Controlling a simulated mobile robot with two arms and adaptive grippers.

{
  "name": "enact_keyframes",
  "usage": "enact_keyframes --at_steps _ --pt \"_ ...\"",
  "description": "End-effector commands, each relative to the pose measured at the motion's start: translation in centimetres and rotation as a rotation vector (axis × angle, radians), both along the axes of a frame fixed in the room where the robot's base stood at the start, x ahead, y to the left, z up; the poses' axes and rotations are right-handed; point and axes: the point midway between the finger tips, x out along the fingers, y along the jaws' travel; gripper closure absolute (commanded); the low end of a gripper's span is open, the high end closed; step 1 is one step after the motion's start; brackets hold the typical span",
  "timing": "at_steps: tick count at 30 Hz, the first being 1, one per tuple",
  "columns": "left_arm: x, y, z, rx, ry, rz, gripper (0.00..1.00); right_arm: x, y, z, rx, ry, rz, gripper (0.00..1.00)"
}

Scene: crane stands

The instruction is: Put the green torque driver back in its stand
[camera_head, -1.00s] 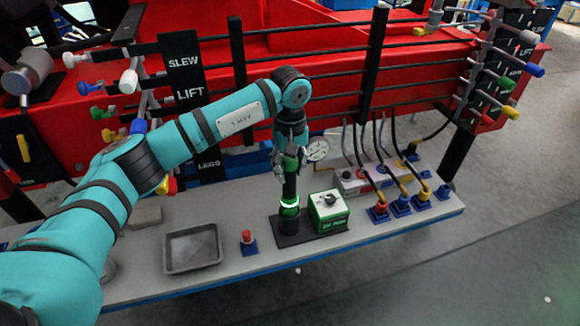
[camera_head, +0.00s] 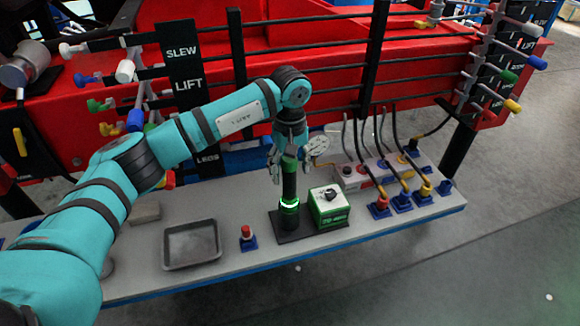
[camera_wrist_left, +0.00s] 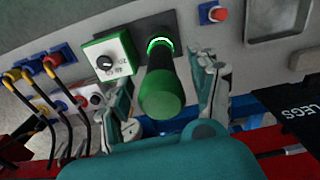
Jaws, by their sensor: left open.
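The green torque driver (camera_head: 289,180) stands upright in its stand (camera_head: 292,233), a dark base plate with a glowing green ring, on the grey bench. My left gripper (camera_head: 289,165) is above and around the driver's top, with its fingers open. In the left wrist view the driver's round green end (camera_wrist_left: 161,98) sits between the two spread fingers (camera_wrist_left: 170,105), with a gap on the right side. Whether the left-hand finger in that view touches the driver cannot be told. My right gripper is not in view.
A green and white box with a dial (camera_head: 329,208) stands beside the stand. A red button on a blue base (camera_head: 248,238) and a grey tray (camera_head: 192,246) are to the left. Several cabled plugs (camera_head: 402,201) are at the right. Red machinery with rails (camera_head: 300,60) rises behind.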

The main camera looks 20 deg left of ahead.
Motion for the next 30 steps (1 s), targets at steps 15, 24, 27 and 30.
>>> enact_keyframes --at_steps 15,24,27,30 --pt "0.0 0.0 1.4 0.002 0.001 0.000 0.38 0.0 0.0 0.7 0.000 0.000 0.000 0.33" --pt "0.0 0.0 3.8 0.001 0.001 0.001 0.38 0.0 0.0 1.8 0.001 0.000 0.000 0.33" --pt "0.0 0.0 4.6 0.001 0.001 0.001 0.38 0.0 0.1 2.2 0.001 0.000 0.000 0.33" --pt "0.0 0.0 4.9 0.001 0.002 0.000 0.38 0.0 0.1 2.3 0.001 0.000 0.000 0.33"
